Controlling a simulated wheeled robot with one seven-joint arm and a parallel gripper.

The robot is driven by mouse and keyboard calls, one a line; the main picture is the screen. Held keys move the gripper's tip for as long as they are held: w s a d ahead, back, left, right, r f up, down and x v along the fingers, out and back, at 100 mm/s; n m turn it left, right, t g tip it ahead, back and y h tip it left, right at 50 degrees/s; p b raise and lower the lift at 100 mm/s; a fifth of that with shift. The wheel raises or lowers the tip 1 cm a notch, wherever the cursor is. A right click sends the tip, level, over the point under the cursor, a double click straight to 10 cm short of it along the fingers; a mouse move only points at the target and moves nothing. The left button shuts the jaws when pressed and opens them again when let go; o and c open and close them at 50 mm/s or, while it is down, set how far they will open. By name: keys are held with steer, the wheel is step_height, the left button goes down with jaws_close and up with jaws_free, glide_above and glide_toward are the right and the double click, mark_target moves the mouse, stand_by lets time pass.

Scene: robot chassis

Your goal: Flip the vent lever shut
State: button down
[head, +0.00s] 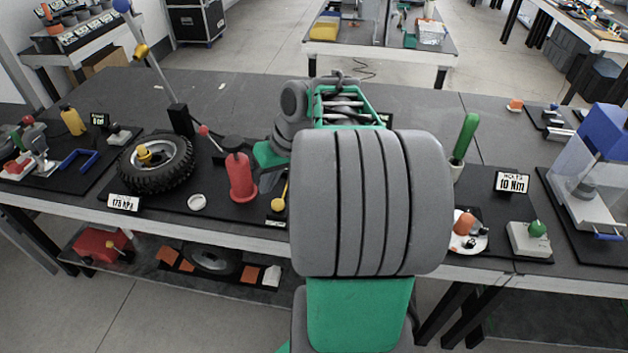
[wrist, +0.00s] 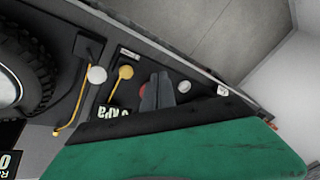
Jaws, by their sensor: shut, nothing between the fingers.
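A yellow lever with a round knob, which looks like the vent lever, stands on the black board in the head view (head: 279,203), just left of my arm. It also shows in the wrist view (wrist: 126,72), its knob end towards a small white label. The label is too small to read. My gripper (wrist: 158,92) shows in the wrist view as dark grey fingers, shut and empty. In the picture it lies right of the yellow knob, with a gap between them. In the head view my arm hides the gripper.
A red bottle-shaped part (head: 241,177), a white cap (head: 197,201) and a tyre (head: 157,166) stand left of the lever. A 175 kPa sign (head: 124,203) is at the front edge. A green-handled tool (head: 465,137) and a 10 Nm sign (head: 512,183) are to the right.

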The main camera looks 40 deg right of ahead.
steer(key=s+d+m+t+y+p, duration=0.1)
steer(key=s+d, duration=0.4)
steer(key=d, duration=0.5)
steer(key=s+d+t, duration=0.1)
steer(key=s+d, duration=0.4)
steer(key=d, duration=0.5)
steer(key=w+a+f, duration=0.6)
steer(key=w+f, duration=0.1)
steer(key=shift+a+f, duration=0.3)
